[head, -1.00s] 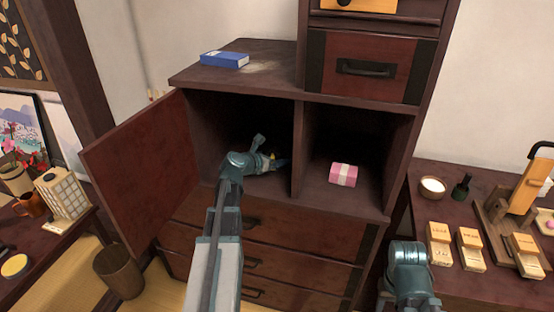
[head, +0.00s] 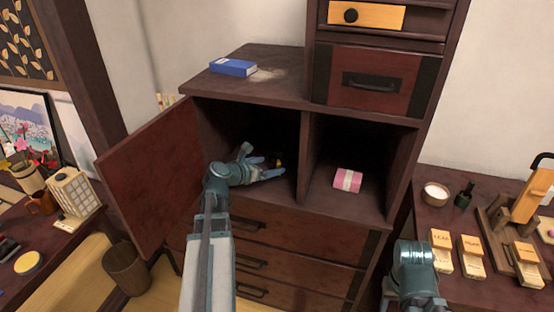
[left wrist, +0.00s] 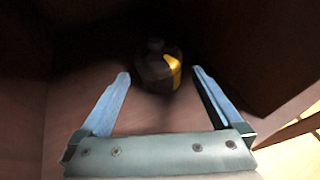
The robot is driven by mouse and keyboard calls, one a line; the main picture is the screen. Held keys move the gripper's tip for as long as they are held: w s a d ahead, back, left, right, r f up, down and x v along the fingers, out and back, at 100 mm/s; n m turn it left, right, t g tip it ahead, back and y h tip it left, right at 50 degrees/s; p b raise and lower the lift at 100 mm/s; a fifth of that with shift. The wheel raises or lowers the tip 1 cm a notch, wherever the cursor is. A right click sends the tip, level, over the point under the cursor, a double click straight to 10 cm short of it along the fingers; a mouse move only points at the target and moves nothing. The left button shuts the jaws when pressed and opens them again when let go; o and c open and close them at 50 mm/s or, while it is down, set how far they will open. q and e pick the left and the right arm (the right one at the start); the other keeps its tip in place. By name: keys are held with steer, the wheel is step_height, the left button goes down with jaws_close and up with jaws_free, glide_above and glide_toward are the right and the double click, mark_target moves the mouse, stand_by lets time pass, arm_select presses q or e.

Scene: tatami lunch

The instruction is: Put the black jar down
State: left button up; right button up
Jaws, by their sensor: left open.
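The black jar (left wrist: 157,70), dark with a yellow patch, stands on the floor of the cabinet's left compartment in the left wrist view. In the head view only a small dark and yellow part of the jar (head: 277,161) shows in the shadow. My left gripper (left wrist: 162,88) is open, with its blue fingers apart and the jar just beyond and between their tips. In the head view the left gripper (head: 276,168) reaches into the left compartment. My right arm shows at the lower right, but its fingers are out of the picture.
The cabinet door (head: 150,185) stands open at the left. A divider (head: 303,160) separates the compartments; a pink box (head: 347,180) sits in the right one. A blue box (head: 233,68) lies on the cabinet top. A side table (head: 440,215) with wooden blocks stands at right.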

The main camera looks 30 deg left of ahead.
arm_select(q)
steer(key=shift+p+v, duration=0.35)
steer(key=shift+v, duration=1.3)
steer(key=shift+s, duration=0.1)
